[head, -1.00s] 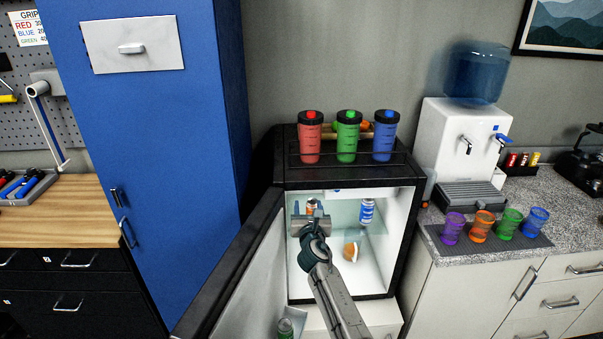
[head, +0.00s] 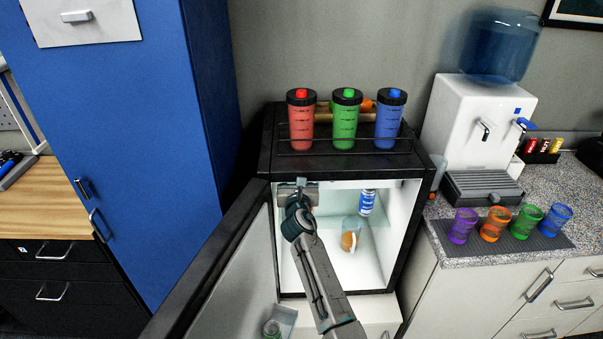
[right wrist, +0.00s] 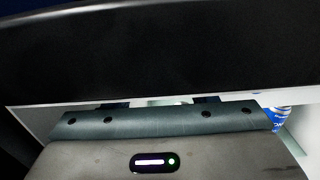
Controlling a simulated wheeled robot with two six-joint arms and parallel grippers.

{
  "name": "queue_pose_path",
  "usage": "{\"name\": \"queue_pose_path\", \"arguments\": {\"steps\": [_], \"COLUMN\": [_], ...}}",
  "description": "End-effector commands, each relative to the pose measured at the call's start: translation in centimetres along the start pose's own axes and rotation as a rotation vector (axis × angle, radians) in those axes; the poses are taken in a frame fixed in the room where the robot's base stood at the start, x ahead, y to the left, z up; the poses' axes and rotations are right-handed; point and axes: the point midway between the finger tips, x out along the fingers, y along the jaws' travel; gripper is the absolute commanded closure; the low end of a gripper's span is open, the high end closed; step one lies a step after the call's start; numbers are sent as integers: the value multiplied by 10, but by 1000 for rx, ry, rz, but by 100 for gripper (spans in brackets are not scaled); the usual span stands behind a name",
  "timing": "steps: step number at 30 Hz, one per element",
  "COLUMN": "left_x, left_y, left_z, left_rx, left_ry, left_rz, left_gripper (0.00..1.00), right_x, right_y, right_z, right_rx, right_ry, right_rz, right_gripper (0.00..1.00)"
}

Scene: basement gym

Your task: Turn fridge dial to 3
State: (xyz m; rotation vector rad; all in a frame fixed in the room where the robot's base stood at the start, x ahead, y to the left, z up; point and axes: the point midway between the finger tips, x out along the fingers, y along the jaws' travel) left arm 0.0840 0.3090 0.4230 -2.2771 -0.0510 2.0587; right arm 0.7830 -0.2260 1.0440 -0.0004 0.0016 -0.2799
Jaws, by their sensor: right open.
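The small black fridge (head: 345,166) stands with its door (head: 222,255) swung open to the left, showing a white interior. My right gripper (head: 298,186) is at the upper left of the opening, just under the top front edge. It is open, and I see nothing between its fingers, though they are mostly hidden. No dial is visible; that upper left corner is covered by the gripper. In the right wrist view, the gripper's grey body (right wrist: 155,158) sits below the fridge's dark front edge (right wrist: 160,50). My left gripper is not in view.
Inside the fridge are a blue-white can (head: 367,202) and an orange-white item (head: 349,241). Red (head: 301,121), green (head: 345,121) and blue (head: 389,121) bottles stand on top. A blue cabinet (head: 150,130) is left. Right is a counter with a water dispenser (head: 477,125) and cups.

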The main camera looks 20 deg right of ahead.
Motion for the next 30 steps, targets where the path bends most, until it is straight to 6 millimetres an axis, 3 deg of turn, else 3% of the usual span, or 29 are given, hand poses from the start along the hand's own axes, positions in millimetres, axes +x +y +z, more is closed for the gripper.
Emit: {"name": "queue_pose_path", "arguments": {"steps": [9,16,30], "left_x": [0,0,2], "left_y": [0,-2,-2], "left_z": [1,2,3], "left_rx": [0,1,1], "left_ry": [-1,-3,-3], "left_rz": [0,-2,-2], "left_gripper": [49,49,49], "right_x": [0,0,0], "right_y": [1,1,1], "right_z": [0,0,0], "right_rx": [1,1,127], "right_ry": [0,0,1], "right_rz": [0,0,0], "right_gripper": [49,93,93]}}
